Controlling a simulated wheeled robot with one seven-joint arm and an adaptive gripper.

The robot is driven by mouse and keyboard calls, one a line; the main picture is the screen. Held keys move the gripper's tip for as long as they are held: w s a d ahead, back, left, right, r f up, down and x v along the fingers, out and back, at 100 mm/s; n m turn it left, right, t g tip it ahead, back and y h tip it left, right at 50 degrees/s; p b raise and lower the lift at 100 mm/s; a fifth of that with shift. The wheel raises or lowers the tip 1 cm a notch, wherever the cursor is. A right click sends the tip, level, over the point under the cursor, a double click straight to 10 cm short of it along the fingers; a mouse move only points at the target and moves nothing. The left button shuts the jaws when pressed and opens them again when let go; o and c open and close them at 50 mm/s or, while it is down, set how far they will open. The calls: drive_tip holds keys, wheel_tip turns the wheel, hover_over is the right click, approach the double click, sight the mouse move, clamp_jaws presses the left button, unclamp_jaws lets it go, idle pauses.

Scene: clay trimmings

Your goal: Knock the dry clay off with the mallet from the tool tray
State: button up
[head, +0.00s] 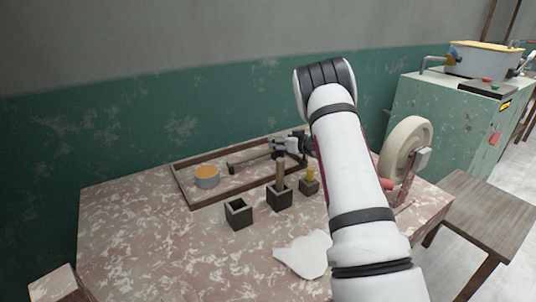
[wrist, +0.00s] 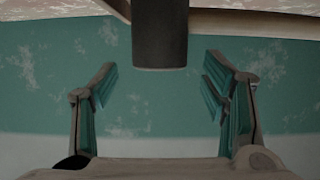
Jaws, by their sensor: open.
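A brown wooden handle (head: 280,172) stands upright in a dark square holder (head: 279,198) on the table; I cannot tell whether it is the mallet's. A long tool (head: 248,158) lies inside the wooden-framed tray (head: 200,203), its far end hidden by my gripper. My gripper (head: 280,146) is open above the tray, just behind the upright handle. In the wrist view my gripper (wrist: 160,82) has its fingers wide apart, with a dark round-sided shaft (wrist: 160,35) between them, apart from both. A pale flat patch (head: 304,254), possibly dry clay, lies on the table.
An empty dark holder (head: 238,214) and one with a yellow piece (head: 310,174) stand beside the upright handle. A round orange-topped tub (head: 207,177) is in the tray. A cream wheel (head: 404,150) stands at the table's right. The left front of the table (head: 140,235) is clear.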

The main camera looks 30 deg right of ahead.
drive_tip(key=x, duration=0.3)
drive_tip(key=shift+f+b, duration=0.2)
drive_tip(key=shift+b, duration=0.1)
drive_tip(key=shift+r, duration=0.1)
drive_tip(key=c, duration=1.6)
